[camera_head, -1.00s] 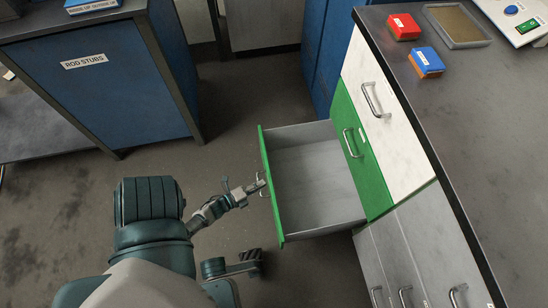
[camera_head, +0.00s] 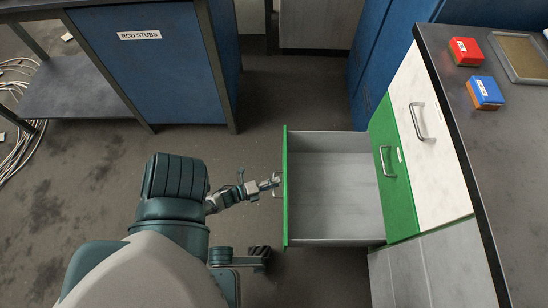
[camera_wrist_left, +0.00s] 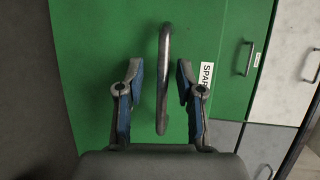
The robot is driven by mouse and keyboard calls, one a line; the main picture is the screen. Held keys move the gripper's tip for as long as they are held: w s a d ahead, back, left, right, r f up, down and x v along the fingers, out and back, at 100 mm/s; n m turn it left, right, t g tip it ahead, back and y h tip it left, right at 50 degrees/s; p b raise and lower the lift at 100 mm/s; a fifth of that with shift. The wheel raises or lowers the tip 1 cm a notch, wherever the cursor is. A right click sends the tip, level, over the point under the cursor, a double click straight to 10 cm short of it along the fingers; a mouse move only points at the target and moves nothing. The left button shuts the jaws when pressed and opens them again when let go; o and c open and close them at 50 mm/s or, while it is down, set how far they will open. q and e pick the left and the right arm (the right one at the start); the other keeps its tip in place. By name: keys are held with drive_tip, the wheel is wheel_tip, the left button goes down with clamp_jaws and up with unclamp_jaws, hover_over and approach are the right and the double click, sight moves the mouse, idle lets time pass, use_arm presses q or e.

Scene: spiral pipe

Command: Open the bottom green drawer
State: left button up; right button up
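The bottom green drawer (camera_head: 335,190) stands pulled well out of the cabinet in the head view, and its grey inside looks empty. Its green front (camera_head: 286,215) faces left, toward my left arm. My left gripper (camera_head: 272,184) is at the outer side of that front, by the handle. In the left wrist view, the metal handle (camera_wrist_left: 163,80) runs upright between the two fingers of my left gripper (camera_wrist_left: 158,75). The fingers are open, with a gap on each side of the handle. My right gripper is not in view.
Another green drawer front (camera_head: 395,185) and a white one (camera_head: 430,135) are shut on the cabinet. Red (camera_head: 466,51) and blue (camera_head: 485,92) boxes sit on the countertop. A blue cabinet marked ROD STUBS (camera_head: 150,75) stands at upper left.

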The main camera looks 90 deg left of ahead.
use_arm(q)
drive_tip(key=v, duration=1.2)
drive_tip(key=shift+f, duration=0.1)
